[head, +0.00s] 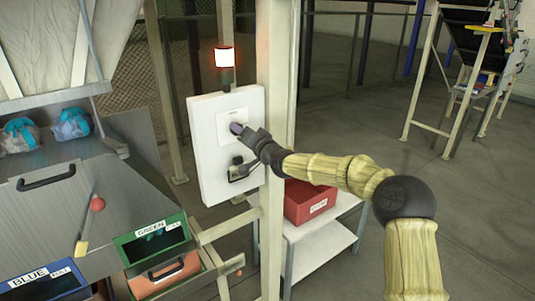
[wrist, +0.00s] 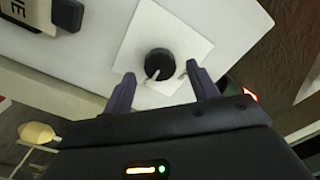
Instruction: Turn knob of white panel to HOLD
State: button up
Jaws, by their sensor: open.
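The white panel (head: 212,178) is mounted on a cream post in the head view, with a lit red-and-white lamp (head: 225,58) above it. In the wrist view the panel (wrist: 90,55) looks tilted, and a round black knob (wrist: 160,63) with a pale pointer sits on a white square plate (wrist: 185,45). My gripper (wrist: 158,85) is open, its two purple fingers on either side of the knob's near edge; I cannot tell whether they touch it. In the head view my gripper (head: 236,128) is at the panel's plate and hides the knob. Position labels are not readable.
A second black fitting (head: 238,170) sits low on the panel, below my gripper. A red bin (head: 308,202) stands on a white shelf table (head: 325,240) behind my arm. Green (head: 155,240) and blue (head: 45,283) labelled bins are at lower left. Open floor lies to the right.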

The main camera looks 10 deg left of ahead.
jog(key=b+v, duration=0.5)
jog(key=v, duration=1)
jog(key=shift+s+d, duration=0.15)
jog(key=shift+s, duration=0.05)
jog(key=shift+f, duration=0.1)
jog(key=s+d+f+g+h, duration=0.1)
jog(key=s+d+f+h, duration=0.25)
jog(key=f, duration=0.25)
jog(key=s+d+f+n+g+h, duration=0.1)
jog(key=s+d+f+g+h, duration=0.15)
jog(key=d+f, duration=0.3)
jog(key=s+d+f+g+h, duration=0.1)
jog(key=s+d+f+h, duration=0.2)
jog(key=f, duration=0.4)
jog(key=s+d+f+m+g+h, duration=0.1)
jog(key=s+d+f+g+h, duration=0.1)
jog(key=s+d, duration=0.7)
jog(key=s+d+f+g+h, duration=0.2)
jog(key=s+d, duration=0.7)
jog(key=d, duration=0.1)
jog(key=shift+f+m+h, duration=0.35)
jog(key=shift+m+h, duration=0.05)
